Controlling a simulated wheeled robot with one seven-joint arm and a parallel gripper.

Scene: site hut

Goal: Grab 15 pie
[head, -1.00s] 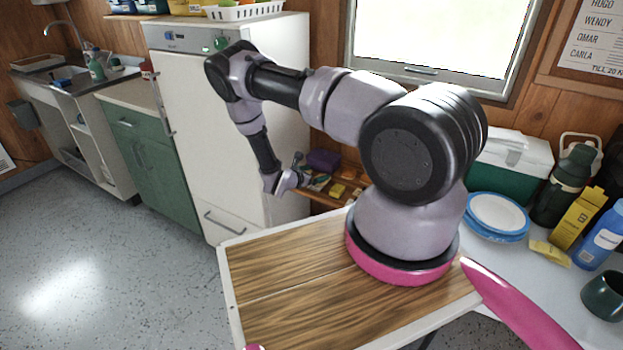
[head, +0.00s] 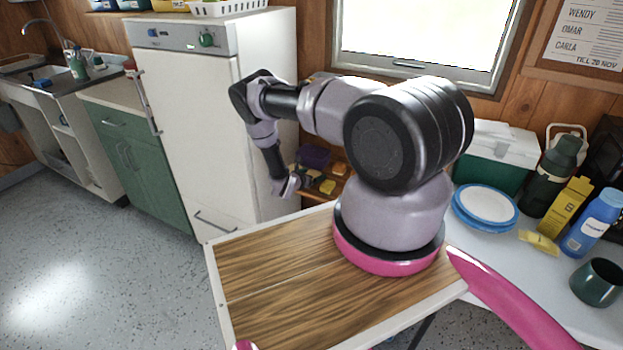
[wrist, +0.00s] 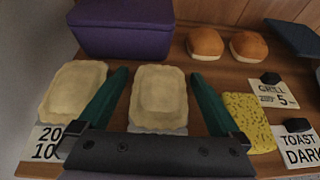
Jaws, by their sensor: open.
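Two pale, square-edged pies lie side by side on a wooden shelf in the wrist view. The left pie (wrist: 72,92) lies behind a card reading "20" and "10". The middle pie (wrist: 158,97) lies between the two dark green fingers of my gripper (wrist: 158,75). My gripper is open, one finger on each side of this pie; whether they touch it I cannot tell. A card edge shows below the middle pie, but its number is hidden by my gripper. In the head view my gripper (head: 288,186) is small, at the shelf beside the fridge.
A purple box (wrist: 122,28) stands behind the pies. Two buns (wrist: 205,43) sit at the back right. A yellow sponge-like slab (wrist: 248,120) lies right of my gripper, near "GRILL 5" and "TOAST DARK" cards. The fridge (head: 190,120) stands close left of my arm.

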